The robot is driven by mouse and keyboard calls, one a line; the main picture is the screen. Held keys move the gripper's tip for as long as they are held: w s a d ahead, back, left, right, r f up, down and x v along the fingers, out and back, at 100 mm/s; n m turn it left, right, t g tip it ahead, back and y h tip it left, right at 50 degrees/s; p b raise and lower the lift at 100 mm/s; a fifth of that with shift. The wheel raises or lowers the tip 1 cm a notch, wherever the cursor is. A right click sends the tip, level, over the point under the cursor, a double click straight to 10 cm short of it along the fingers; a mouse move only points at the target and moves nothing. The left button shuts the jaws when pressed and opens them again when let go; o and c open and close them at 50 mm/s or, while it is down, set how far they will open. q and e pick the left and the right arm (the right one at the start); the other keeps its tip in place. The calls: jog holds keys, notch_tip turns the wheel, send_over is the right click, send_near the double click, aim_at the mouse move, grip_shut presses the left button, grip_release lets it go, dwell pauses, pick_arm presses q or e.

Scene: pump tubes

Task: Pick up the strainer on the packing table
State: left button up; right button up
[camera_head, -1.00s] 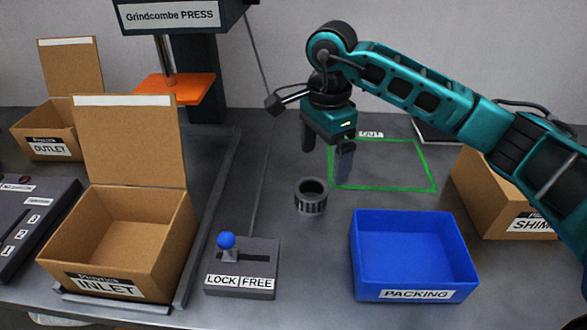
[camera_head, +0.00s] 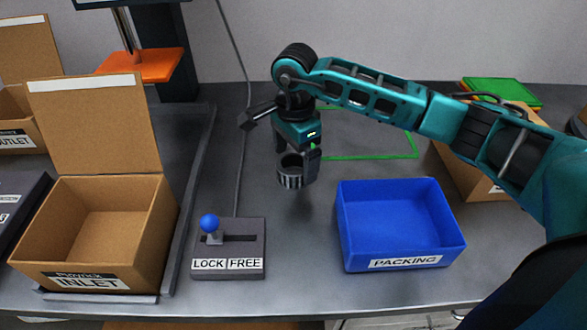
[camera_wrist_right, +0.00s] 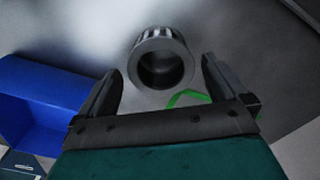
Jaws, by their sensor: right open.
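The strainer (camera_head: 290,180), a short dark grey open-topped cylinder with a ribbed side, is on the grey table (camera_head: 310,260), left of the blue PACKING box. My right gripper (camera_head: 297,158) is open right at the strainer, with one finger beside its right side; the other finger is mostly hidden. In the right wrist view the strainer (camera_wrist_right: 160,46) appears centred between the two spread fingertips, its round opening facing the camera. I cannot tell whether a finger touches it. My left gripper is not in view.
The blue PACKING box (camera_head: 400,262) stands to the right and the LOCK/FREE lever unit (camera_head: 228,262) at the front left. The cardboard INLET box (camera_head: 150,225) is further left. A green outline (camera_head: 365,157) marks the table behind. The table between lever and blue box is clear.

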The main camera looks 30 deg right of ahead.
aim_at(293, 162)
notch_tip(293, 162, down, 4)
jog(key=shift+w+a+r, duration=0.1)
jog(key=shift+r, duration=0.25)
jog(key=c, duration=1.1)
